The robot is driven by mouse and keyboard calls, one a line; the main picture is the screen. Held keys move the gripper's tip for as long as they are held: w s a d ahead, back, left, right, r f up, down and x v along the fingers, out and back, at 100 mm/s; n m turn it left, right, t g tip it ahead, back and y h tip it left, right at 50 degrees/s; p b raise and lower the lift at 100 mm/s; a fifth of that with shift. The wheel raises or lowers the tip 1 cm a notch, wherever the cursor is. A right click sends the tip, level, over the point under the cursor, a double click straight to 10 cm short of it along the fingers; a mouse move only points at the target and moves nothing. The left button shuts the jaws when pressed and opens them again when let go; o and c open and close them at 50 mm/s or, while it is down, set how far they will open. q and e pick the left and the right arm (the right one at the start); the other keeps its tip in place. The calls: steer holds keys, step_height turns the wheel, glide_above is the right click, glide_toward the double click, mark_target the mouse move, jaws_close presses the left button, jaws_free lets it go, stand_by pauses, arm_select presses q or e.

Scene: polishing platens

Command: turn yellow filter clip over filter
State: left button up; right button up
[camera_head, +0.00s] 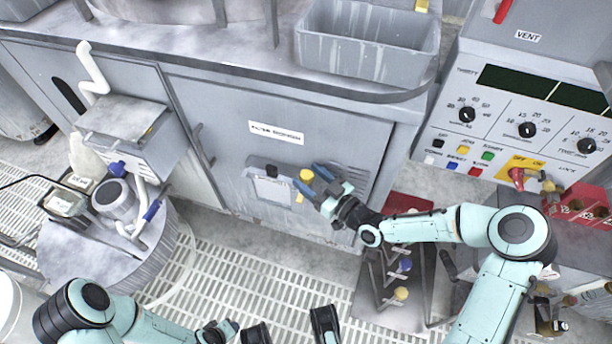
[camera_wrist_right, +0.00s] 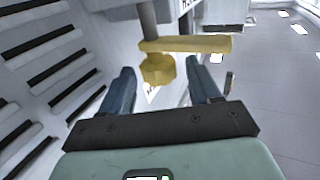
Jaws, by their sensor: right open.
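The yellow filter clip (camera_head: 306,175) sits on the front of the grey cabinet, at the right side of the pale filter (camera_head: 270,190). In the right wrist view the clip (camera_wrist_right: 190,44) shows as a yellow bar lying crosswise with a rounded yellow knob below it. My right gripper (camera_head: 318,180) is open at the clip, its blue fingers apart. In the right wrist view the knob shows between the fingertips (camera_wrist_right: 160,70), with gaps on both sides. I cannot tell whether a finger touches it. My left gripper (camera_head: 290,333) is low in the head view, its dark fingers apart and empty.
A labelled cabinet door (camera_head: 285,110) surrounds the filter, with louvred slots beside it. A control panel (camera_head: 530,120) stands at right. A rack with coloured knobs (camera_head: 400,293) stands below my right forearm. A round drum (camera_head: 110,235) stands at left. The grated floor (camera_head: 250,270) is clear in the middle.

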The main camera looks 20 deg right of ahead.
arm_select(q)
steer(key=shift+s+f, duration=0.4)
steer(key=shift+s, duration=0.1)
arm_select(e)
steer(key=shift+x, duration=0.85)
steer(key=c, duration=0.9)
steer(key=shift+c, duration=0.2)
